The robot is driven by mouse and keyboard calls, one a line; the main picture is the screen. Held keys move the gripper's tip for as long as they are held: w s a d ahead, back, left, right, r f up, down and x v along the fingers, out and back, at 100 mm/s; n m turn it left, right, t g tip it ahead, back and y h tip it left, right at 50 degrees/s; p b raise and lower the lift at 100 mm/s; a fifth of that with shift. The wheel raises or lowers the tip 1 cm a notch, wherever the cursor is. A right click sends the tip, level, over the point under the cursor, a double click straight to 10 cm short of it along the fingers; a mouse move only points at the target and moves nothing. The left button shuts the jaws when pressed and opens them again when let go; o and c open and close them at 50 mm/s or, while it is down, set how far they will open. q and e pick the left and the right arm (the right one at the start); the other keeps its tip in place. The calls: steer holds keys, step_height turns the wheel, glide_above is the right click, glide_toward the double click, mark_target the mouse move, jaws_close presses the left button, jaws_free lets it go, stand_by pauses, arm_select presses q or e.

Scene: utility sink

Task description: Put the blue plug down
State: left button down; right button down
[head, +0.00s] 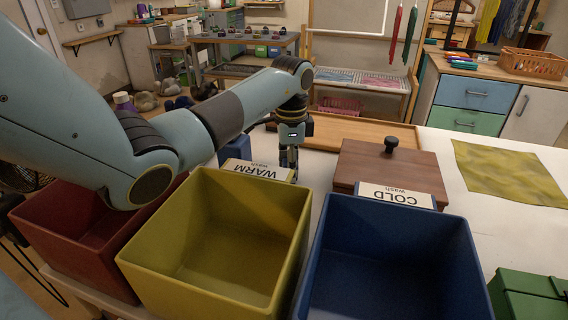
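My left arm comes in from the left and reaches over the bins. Its gripper (289,161) points down over the white tabletop, behind the gap between the yellow and blue bins. Its fingertips are small and partly hidden, so I cannot tell whether they are open or hold anything. I cannot make out a blue plug for certain. A blue object (234,151) stands behind the WARM sign, partly hidden by my arm; its shape is unclear. My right gripper is not in view.
A red bin (80,228), a yellow bin (213,245) and a blue bin (392,262) line the front. WARM (258,171) and COLD (396,196) signs stand behind. A brown lidded box (388,166), a wooden tray (358,131) and a yellow-green cloth (507,172) occupy the table.

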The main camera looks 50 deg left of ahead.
arm_select(q)
steer(key=shift+d+r, duration=0.1)
steer(key=shift+d, duration=0.1)
steer(key=c, duration=1.4)
jaws_free()
steer(key=shift+a+f, duration=0.15)
steer(key=shift+f, duration=0.1)
steer(key=o, duration=0.4)
steer(key=shift+o, duration=0.3)
steer(key=shift+r, duration=0.3)
step_height(320, 180, up, 11)
steer(key=shift+r+p, duration=0.35)
steer(key=shift+r, duration=0.05)
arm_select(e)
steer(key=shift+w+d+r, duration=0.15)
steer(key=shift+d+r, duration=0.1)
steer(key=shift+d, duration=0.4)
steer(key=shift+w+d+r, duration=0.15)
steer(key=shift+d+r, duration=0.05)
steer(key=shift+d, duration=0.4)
